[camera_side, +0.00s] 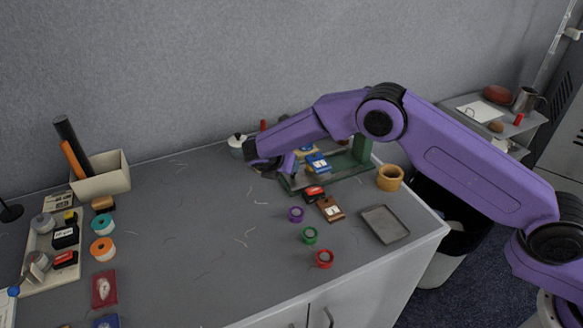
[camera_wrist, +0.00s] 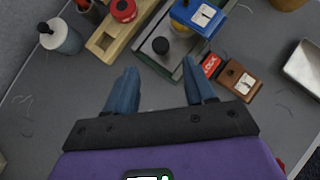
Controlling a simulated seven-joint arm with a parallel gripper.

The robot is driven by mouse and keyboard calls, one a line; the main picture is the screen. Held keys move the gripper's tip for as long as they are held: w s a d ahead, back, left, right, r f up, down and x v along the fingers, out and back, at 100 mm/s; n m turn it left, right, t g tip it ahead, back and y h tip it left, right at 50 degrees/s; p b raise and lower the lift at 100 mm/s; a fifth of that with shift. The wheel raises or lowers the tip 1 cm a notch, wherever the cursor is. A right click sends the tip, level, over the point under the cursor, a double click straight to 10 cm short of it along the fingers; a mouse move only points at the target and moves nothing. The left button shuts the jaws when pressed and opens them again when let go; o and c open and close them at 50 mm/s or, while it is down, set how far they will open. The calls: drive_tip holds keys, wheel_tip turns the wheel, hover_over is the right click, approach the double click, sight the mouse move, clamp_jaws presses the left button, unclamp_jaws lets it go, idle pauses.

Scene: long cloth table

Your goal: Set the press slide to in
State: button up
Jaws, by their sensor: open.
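The press has a green frame (camera_side: 361,151) and stands at the back right of the table. In the wrist view its grey-green rail (camera_wrist: 178,65) runs diagonally, with a round black knob (camera_wrist: 161,45) near its lower-left end. A blue block (camera_wrist: 197,14) with a white dial label sits farther along; it also shows in the side view (camera_side: 318,163). My gripper (camera_wrist: 159,77) is open and empty, its blue fingers short of the black knob and apart from it. In the side view my gripper (camera_side: 268,165) is at the left end of the press. The arm partly hides the press there.
A red lock block (camera_wrist: 210,64) and a brown labelled block (camera_wrist: 239,80) lie beside the press. A wooden fixture with a red knob (camera_wrist: 123,9) and a white-grey bottle (camera_wrist: 62,37) stand nearby. A metal tray (camera_side: 384,224) lies right. The table's middle is mostly clear.

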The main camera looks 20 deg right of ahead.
sight(306, 169)
drive_tip(key=x, duration=0.9)
drive_tip(key=shift+d+f, duration=0.1)
clamp_jaws()
drive_tip(key=d, duration=1)
drive_tip(key=shift+d, duration=0.3)
